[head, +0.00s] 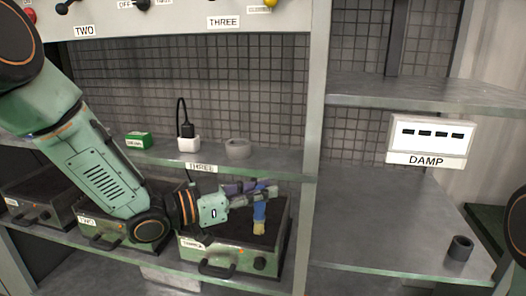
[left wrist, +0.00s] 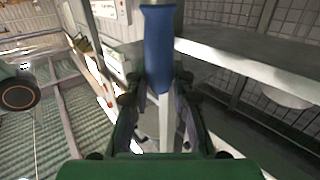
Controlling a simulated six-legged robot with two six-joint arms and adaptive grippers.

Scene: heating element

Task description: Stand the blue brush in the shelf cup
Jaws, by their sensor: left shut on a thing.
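The blue brush (head: 260,211) is in my left gripper (head: 262,194), handle up and pale bristles down, in front of the lower box at the centre of the head view. In the left wrist view, its blue handle (left wrist: 158,48) stands between the fingers of my left gripper (left wrist: 156,88), which are shut on it. A short grey cup (head: 238,149) stands on the middle shelf, above and slightly left of the gripper. A darker cup (head: 460,248) stands on the lower right shelf, well apart from the brush. My right gripper is not in view.
A white plug (head: 188,144) with a black cord and a green box (head: 138,140) stand left of the grey cup. The shelf edge (head: 270,172) lies just above the gripper. An upright post (head: 314,120) divides the bays. The lower right shelf (head: 375,225) is mostly clear.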

